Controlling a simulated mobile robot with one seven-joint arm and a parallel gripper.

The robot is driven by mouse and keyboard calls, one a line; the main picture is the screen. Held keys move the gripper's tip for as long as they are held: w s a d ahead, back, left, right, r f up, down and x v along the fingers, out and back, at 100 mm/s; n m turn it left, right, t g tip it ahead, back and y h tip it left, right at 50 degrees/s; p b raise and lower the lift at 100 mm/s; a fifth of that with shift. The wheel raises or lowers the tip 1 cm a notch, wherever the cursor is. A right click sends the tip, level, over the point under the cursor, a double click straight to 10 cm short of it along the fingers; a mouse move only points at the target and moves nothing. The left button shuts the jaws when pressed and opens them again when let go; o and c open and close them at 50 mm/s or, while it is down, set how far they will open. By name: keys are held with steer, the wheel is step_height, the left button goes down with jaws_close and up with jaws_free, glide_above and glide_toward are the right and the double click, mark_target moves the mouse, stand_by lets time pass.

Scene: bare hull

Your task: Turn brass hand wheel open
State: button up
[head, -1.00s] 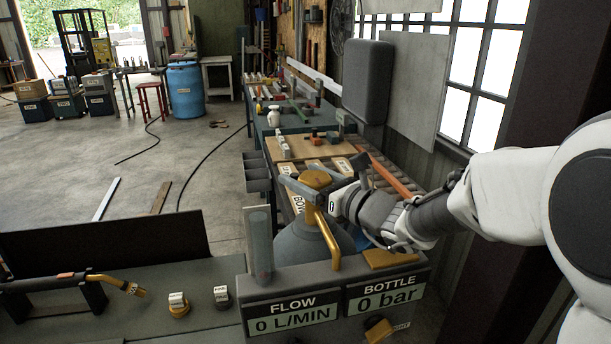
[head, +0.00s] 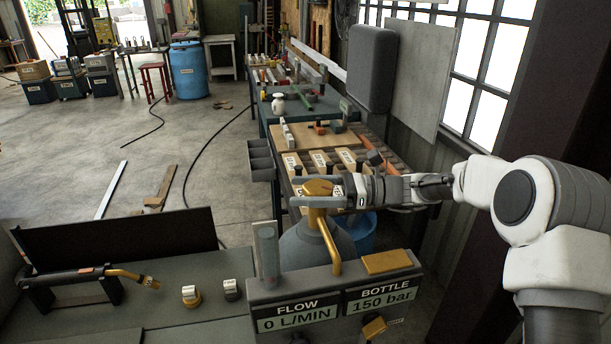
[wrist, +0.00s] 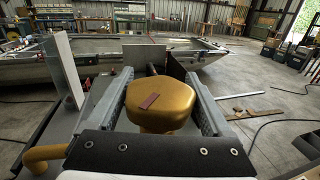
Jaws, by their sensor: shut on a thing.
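The brass hand wheel (head: 318,187) sits on top of the grey gas bottle (head: 302,250), with a brass pipe curving down from it. In the wrist view the wheel (wrist: 160,100) fills the middle, with a dark red mark on its top. My gripper (head: 318,191) reaches in from the right, one finger on each side of the wheel, and is shut on it. Both fingers also show in the wrist view (wrist: 160,92). The display panel in front reads FLOW 0 L/MIN (head: 297,318) and BOTTLE 150 bar (head: 381,299).
A clear tube (head: 267,250) stands left of the bottle. A torch (head: 125,275) rests on the grey bench at left, near two small knobs (head: 191,295). Behind my gripper is a rack with labelled boxes (head: 291,165). A blue bucket (head: 362,232) stands behind the bottle.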

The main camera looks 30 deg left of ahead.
mark_target(311, 191)
steer(key=n+g+h, duration=0.1)
steer(key=n+g+h+p, duration=0.1)
steer(key=n+g+p, duration=0.1)
steer(key=g, duration=0.1)
steer(key=shift+s+d+r+h, duration=0.1)
steer(key=shift+s+d+h, duration=0.15)
steer(key=shift+h, duration=0.15)
steer(key=shift+s+d+n+g+h+p, duration=0.15)
steer(key=shift+n+g+h+p, duration=0.35)
steer(key=shift+n+g+h, duration=0.4)
steer(key=shift+s+d+n+g+h+p, duration=0.1)
steer(key=shift+n+g+h+p, duration=0.5)
steer(key=shift+h, duration=0.5)
steer(key=shift+s+d+n+g+h, duration=0.1)
steer(key=shift+n+g+h, duration=0.4)
steer(key=shift+n+h, duration=0.2)
steer(key=o, duration=1.2)
steer(key=shift+c, duration=0.2)
steer(key=r, duration=0.4)
steer(key=shift+d+r, duration=0.2)
steer(key=shift+d, duration=0.15)
steer(key=w+d+r+p, duration=0.2)
steer(key=d+r+p, duration=0.3)
steer(key=d, duration=0.5)
steer(key=shift+w+d+r, duration=0.15)
steer(key=shift+d+r, duration=0.2)
steer(key=shift+r, duration=0.4)
